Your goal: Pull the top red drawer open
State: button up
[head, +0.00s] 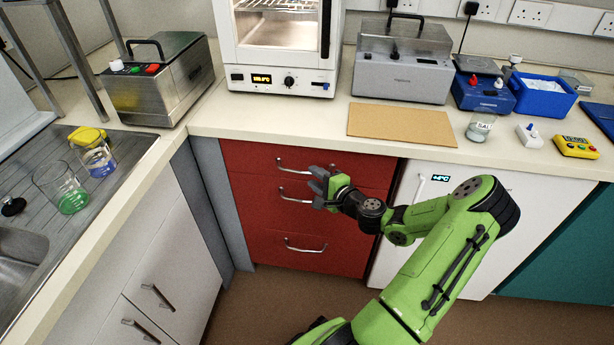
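The red drawer unit (262,222) stands under the bench, with three drawers one above another. The top red drawer (248,159) looks shut, its front level with the unit. Its silver bar handle (291,170) shows left of my gripper; the handle's right end is close to the grey fingers. My gripper (317,187) is in front of the unit, between the heights of the top and middle handles (294,199). I cannot tell whether the fingers touch a handle or how far apart they are.
The bottom drawer handle (305,248) is lower down. A white cabinet (416,185) with a small display is on the right, and a white cupboard (150,260) on the left. The worktop (260,118) overhangs the drawers. Floor (275,290) in front is clear apart from my body.

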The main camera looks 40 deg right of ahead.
aim_at(309, 174)
jog(key=x, duration=0.4)
jog(key=shift+w, duration=0.15)
grip_shut()
